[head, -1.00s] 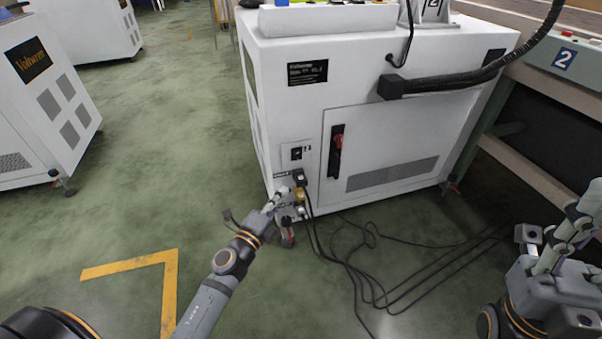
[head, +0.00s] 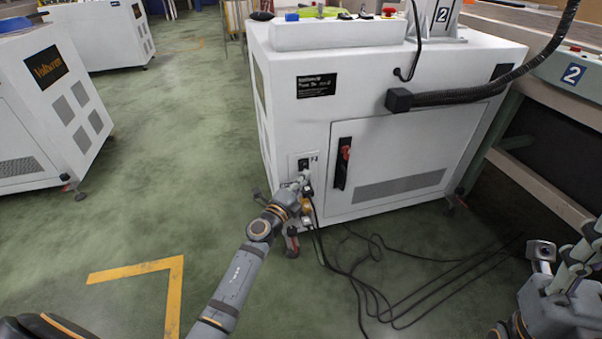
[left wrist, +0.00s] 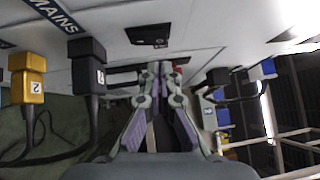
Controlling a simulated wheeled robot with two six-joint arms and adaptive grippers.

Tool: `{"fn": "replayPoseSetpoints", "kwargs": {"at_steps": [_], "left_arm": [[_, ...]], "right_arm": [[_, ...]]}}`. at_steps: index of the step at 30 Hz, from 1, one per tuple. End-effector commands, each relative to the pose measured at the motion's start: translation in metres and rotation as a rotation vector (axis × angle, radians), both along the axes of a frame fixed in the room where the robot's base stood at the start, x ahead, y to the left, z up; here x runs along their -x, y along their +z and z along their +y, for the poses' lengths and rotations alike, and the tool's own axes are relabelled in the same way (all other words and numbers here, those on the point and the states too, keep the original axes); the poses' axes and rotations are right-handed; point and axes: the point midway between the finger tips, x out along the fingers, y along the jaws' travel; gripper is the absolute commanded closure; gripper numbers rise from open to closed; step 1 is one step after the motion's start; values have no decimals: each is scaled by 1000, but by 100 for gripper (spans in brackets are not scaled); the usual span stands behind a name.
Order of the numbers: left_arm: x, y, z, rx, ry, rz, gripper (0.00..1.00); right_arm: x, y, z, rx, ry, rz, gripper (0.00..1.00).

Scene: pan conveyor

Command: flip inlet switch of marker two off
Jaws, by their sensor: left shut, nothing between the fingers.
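The white marker cabinet two (head: 290,110) stands in the middle of the head view. Its inlet switch (head: 304,163) is a black rocker on a small plate low on the front, left of a red-handled black switch (head: 344,160). My left gripper (head: 299,184) is shut and empty, just below the inlet switch. In the left wrist view, the shut fingertips (left wrist: 160,68) are close to the black inlet switch (left wrist: 148,36); I cannot tell whether they touch. The rocker's position is too small to read. My right gripper (head: 578,268) is at the right edge, away from the cabinet.
A black plug (left wrist: 88,65) and a yellow plug (left wrist: 28,78) sit beside the MAINS label (left wrist: 55,12). Black cables (head: 375,265) lie on the floor. A black hose (head: 450,98) crosses the cabinet's upper front. Open green floor (head: 190,150) lies to the left.

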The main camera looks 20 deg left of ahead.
Motion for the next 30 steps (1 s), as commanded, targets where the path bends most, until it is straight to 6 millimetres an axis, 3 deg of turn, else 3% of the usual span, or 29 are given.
{"fn": "replayPoseSetpoints", "kwargs": {"at_steps": [6,17,20,25,26,30], "left_arm": [[-18,1,13,-2,0,0,100],[-20,2,15,0,0,1,100],[-21,6,15,4,0,8,100],[-26,18,18,39,0,60,100],[-26,7,18,36,0,56,100],[-26,6,19,35,1,51,100]], "right_arm": [[-1,-8,1,4,-2,5,60],[-1,-7,1,5,-2,6,60],[-2,-1,1,4,-2,6,60],[-1,38,-2,-11,11,2,60],[1,26,-2,-10,15,-3,60],[2,23,-1,-6,15,-3,60]]}}
